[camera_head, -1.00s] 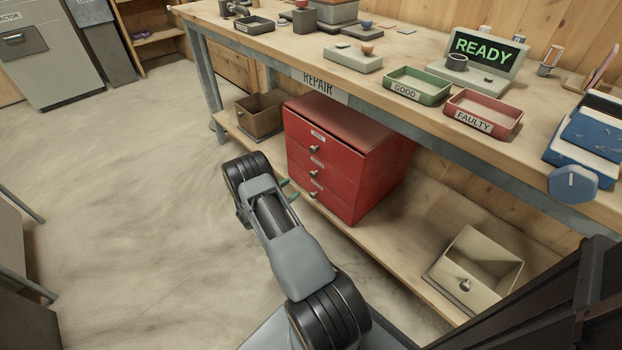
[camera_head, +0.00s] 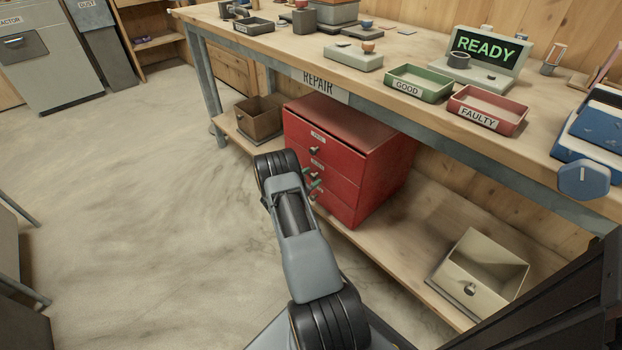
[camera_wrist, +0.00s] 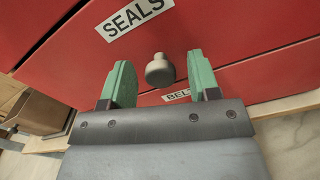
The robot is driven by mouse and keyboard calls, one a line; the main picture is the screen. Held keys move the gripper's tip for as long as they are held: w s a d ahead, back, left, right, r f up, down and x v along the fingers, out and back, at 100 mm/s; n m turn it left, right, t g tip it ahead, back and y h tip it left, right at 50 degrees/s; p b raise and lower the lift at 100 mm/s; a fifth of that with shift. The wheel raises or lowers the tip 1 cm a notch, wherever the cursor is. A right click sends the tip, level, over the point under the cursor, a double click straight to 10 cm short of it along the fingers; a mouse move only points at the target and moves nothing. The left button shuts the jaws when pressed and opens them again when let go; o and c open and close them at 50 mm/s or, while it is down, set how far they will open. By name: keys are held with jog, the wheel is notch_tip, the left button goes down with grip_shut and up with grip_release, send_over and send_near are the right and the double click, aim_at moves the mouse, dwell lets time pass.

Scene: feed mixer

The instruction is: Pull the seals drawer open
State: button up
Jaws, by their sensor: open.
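The seals drawer (camera_head: 345,184) is the middle drawer of a red three-drawer cabinet, and its front is flush with the cabinet. In the wrist view its white SEALS label (camera_wrist: 134,14) is tilted, with the grey round knob (camera_wrist: 160,70) below it. My gripper (camera_wrist: 160,66) is open, its green fingers on either side of the knob in the picture, with gaps on both sides. I cannot tell how deep the knob sits between them. In the head view the gripper (camera_head: 314,190) is at the cabinet's front, partly hidden by my wrist.
The BELTS drawer label (camera_wrist: 177,96) shows just below the knob. The cabinet stands on a low wooden shelf (camera_head: 420,265) under the workbench. A brown open bin (camera_head: 258,118) is left of it, a cream open bin (camera_head: 484,268) right. The floor in front is clear.

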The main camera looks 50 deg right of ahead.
jog(key=shift+c, duration=0.2)
grip_shut()
jog(key=shift+a, duration=0.1)
